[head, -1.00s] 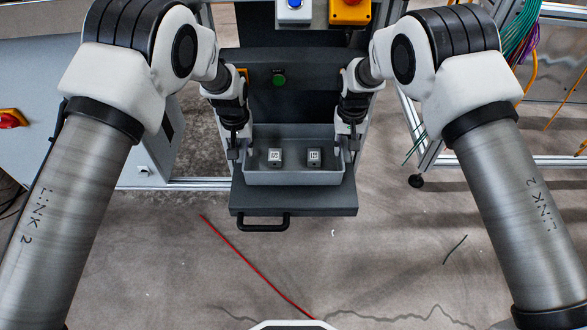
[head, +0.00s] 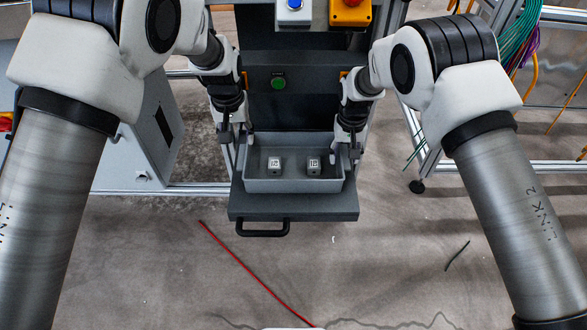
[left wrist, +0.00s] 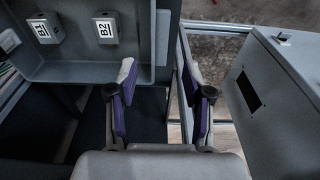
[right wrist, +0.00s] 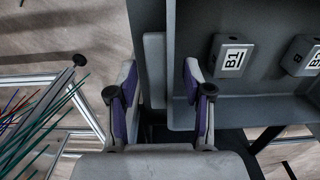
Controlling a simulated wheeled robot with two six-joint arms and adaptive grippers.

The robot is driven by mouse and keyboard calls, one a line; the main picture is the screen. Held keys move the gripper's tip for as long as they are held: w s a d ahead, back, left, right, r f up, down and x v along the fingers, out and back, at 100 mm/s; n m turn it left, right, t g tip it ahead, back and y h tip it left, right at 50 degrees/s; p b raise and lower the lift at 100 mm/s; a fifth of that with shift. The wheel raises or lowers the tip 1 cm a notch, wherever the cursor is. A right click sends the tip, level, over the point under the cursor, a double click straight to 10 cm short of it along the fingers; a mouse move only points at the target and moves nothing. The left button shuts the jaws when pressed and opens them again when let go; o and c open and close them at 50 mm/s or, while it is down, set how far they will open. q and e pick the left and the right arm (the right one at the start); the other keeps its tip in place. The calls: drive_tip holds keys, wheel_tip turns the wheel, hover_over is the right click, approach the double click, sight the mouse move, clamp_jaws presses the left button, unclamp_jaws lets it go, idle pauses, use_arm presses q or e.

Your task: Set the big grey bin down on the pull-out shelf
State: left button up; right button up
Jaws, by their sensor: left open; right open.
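The big grey bin (head: 293,186) rests level on the dark pull-out shelf (head: 330,206), which has a black front handle. Two small grey boxes lie inside, one labelled B1 (right wrist: 231,57) and one labelled B2 (left wrist: 106,31). My left gripper (head: 239,148) is open at the bin's left wall; the left wrist view shows its fingers (left wrist: 163,88) spread, with the bin's side wall between them ahead. My right gripper (head: 345,152) is open at the right wall, one finger on the inner side and one outside. Whether the fingers touch the walls is unclear.
A dark machine front with a green button (head: 278,82) rises behind the bin. A grey cabinet (head: 125,150) stands at left. An aluminium frame with loose cables (head: 515,40) stands at right.

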drive_tip(key=shift+r, duration=0.2)
wheel_tip(320, 180, up, 7)
drive_tip(key=shift+r, duration=0.1)
use_arm(q)
wheel_tip(320, 180, up, 3)
drive_tip(key=shift+s+r, duration=0.15)
